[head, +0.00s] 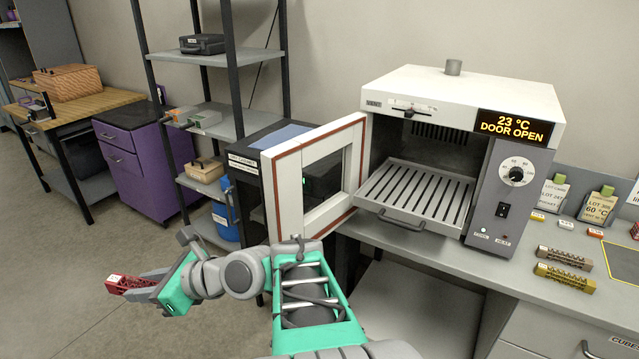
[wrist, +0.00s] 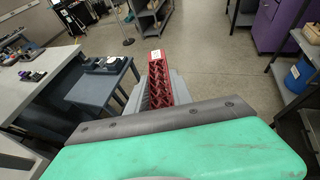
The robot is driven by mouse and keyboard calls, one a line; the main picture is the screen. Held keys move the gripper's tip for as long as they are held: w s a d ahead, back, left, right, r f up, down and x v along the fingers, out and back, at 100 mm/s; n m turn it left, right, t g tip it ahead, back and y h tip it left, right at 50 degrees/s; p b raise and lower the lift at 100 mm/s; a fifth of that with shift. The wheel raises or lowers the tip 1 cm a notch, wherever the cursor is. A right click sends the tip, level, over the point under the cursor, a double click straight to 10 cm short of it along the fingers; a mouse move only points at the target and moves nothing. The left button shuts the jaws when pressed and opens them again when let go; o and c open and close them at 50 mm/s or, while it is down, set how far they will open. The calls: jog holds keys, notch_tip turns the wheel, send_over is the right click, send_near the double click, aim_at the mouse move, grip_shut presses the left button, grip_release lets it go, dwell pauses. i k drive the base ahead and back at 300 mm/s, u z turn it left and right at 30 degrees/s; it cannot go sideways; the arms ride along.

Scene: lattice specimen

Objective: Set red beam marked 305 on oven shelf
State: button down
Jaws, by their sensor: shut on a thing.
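The red lattice beam (head: 128,283) is held in my gripper (head: 150,288) at the lower left of the head view, out to the side over the floor. In the wrist view the beam (wrist: 158,85) points away from the gripper, with a small white label on its end that is too small to read. My gripper is shut on it. The oven (head: 450,130) stands on the bench with its door (head: 315,178) swung open to the left. Its display reads 23 °C, DOOR OPEN. The slotted oven shelf (head: 415,200) is pulled partly out and looks empty.
The open door stands between my gripper and the shelf. A rack (head: 235,125) stands behind the door. Floor (head: 60,260) at left is clear.

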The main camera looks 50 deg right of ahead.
aim_at(409, 186)
jog(key=z, duration=1.65)
jog(key=i, duration=1)
jog(key=u, duration=0.05)
